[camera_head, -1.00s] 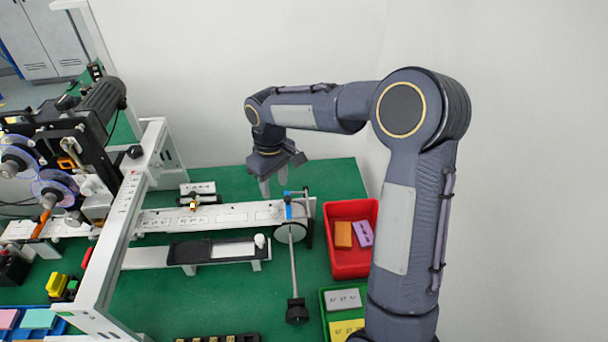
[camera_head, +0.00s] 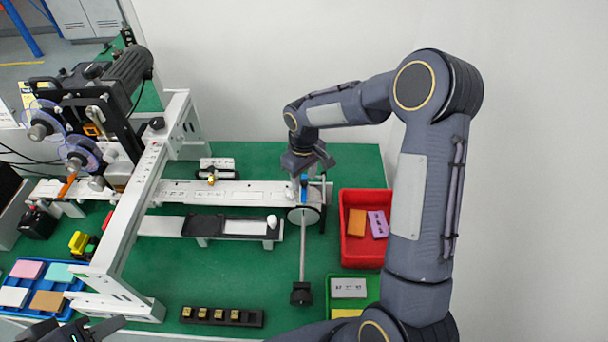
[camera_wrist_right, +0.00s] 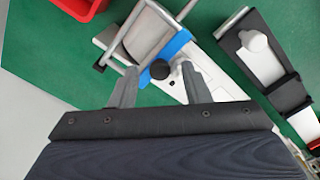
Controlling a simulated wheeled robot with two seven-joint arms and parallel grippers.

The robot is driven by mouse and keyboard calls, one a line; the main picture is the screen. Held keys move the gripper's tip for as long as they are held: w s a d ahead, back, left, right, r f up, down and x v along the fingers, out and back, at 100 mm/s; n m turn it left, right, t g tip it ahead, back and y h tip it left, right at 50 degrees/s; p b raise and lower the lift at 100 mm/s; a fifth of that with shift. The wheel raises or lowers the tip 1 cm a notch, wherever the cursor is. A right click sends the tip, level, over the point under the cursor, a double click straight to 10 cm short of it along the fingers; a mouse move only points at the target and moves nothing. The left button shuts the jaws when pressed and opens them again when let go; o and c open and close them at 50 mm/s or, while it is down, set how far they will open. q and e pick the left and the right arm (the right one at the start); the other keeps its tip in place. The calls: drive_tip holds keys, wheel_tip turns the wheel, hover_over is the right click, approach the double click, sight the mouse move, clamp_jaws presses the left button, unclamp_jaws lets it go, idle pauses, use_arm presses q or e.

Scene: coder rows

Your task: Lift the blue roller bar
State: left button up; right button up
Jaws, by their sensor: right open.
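The blue roller bar (camera_head: 304,183) sits at the right end of the white conveyor, above a round roller. It also shows in the right wrist view as a blue strip (camera_wrist_right: 178,43) with a black knob (camera_wrist_right: 160,69) at its near end. My right gripper (camera_head: 303,175) is directly over the bar, pointing down. In the right wrist view its two fingers (camera_wrist_right: 158,78) are apart, one on each side of the knob. I cannot tell whether they touch it. My left gripper (camera_head: 75,331) shows at the bottom left edge, partly cut off.
A red bin (camera_head: 366,262) with blocks stands right of the roller, with a green bin (camera_head: 372,283) in front. A white frame (camera_head: 128,215) and label machine stand left. A dark strip (camera_head: 250,318) with several brass pieces lies in front. A blue tray (camera_head: 68,312) is front left.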

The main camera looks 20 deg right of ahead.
clamp_jaws()
